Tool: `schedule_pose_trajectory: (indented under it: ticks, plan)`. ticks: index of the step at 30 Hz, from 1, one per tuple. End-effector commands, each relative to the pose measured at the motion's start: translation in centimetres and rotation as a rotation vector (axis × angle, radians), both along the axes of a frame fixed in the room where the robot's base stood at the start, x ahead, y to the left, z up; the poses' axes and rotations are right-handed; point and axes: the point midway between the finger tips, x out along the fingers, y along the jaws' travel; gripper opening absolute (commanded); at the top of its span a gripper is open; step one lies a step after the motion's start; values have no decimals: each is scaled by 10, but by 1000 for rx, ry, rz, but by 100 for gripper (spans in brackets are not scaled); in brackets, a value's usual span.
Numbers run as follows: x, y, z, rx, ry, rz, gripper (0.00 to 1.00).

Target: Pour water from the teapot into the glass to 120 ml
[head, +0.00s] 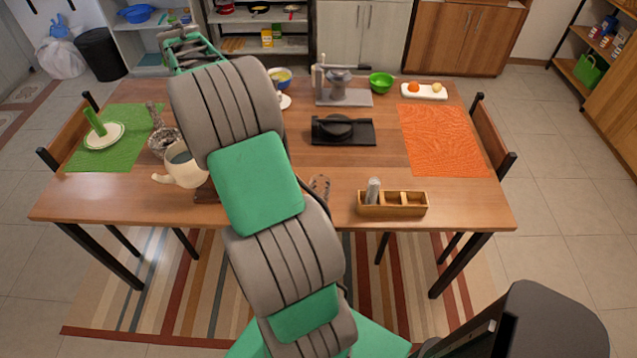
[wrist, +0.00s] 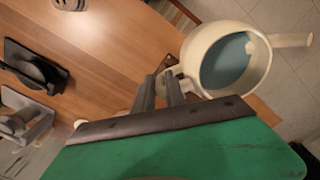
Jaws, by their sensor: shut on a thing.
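The cream teapot (head: 184,174) is at the left front of the table, its spout pointing left in the head view. In the wrist view the teapot (wrist: 208,53) is open at the top, with grey-blue water inside and its spout toward the upper right. My gripper (wrist: 163,77) is shut on the teapot's handle side, opposite the spout. In the head view my arm hides the gripper and the handle. I cannot clearly pick out the glass; a patterned, glassy vessel (head: 160,143) stands behind the teapot.
A wooden caddy (head: 392,211) holding a clear shaker stands at the front right. A black stove-like unit (head: 343,139) is mid-table. A green mat (head: 91,157) with a plate lies left, an orange mat (head: 440,140) right. A grey grinder (head: 345,97) stands at the back.

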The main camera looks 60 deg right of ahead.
Motion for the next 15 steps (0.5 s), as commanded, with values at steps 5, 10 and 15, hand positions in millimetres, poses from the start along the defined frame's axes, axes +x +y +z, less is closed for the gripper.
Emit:
schedule_pose_trajectory:
  ticks: [5, 10, 15]
  plan:
    - [-10, -78, -19, 0, -1, -54, 0]
    - [-32, -145, -38, 0, -1, -97, 0]
    - [-64, -207, -60, 1, -1, -140, 0]
